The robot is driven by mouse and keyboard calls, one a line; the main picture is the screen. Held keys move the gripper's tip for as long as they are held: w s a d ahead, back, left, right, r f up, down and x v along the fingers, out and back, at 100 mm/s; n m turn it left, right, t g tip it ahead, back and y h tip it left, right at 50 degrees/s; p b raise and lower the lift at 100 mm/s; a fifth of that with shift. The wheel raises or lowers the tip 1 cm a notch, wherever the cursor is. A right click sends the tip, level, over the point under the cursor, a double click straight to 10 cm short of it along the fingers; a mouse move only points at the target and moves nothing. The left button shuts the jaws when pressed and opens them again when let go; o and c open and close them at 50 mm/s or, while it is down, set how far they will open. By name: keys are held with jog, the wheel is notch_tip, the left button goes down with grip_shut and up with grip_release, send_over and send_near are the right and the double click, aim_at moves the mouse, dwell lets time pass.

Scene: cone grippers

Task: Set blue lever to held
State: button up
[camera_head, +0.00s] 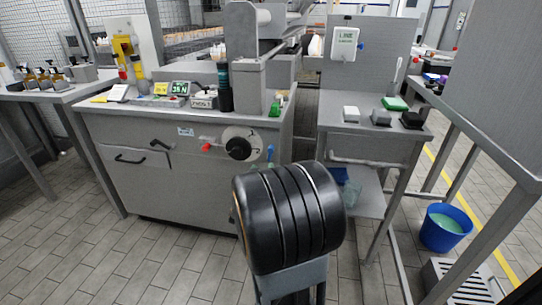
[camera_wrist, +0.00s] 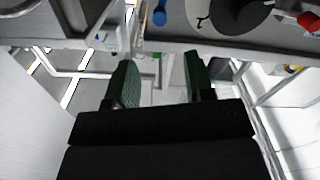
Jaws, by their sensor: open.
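The blue lever (camera_head: 270,152) is a small blue handle on the front of the grey machine cabinet, right of a round dial plate with a black knob (camera_head: 238,148). In the wrist view, the blue lever (camera_wrist: 160,13) shows at the top edge, beyond my fingertips. My gripper (camera_wrist: 160,82) has two green-padded fingers, spread apart with nothing between them. The gripper is apart from the lever. The lever's exact setting is too small to read.
A red lever (camera_head: 206,147) sits left of the dial; it shows at the right in the wrist view (camera_wrist: 309,21). A grey side table (camera_head: 340,122) stands right of the cabinet. A blue bucket (camera_head: 445,228) is on the floor at right. Tiled floor in front of the cabinet is clear.

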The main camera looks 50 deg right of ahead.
aim_at(270, 151)
jog(key=b+x, duration=0.3)
jog(key=x, duration=0.9)
jog(key=shift+w+d, duration=0.1)
jog(key=shift+d, duration=0.2)
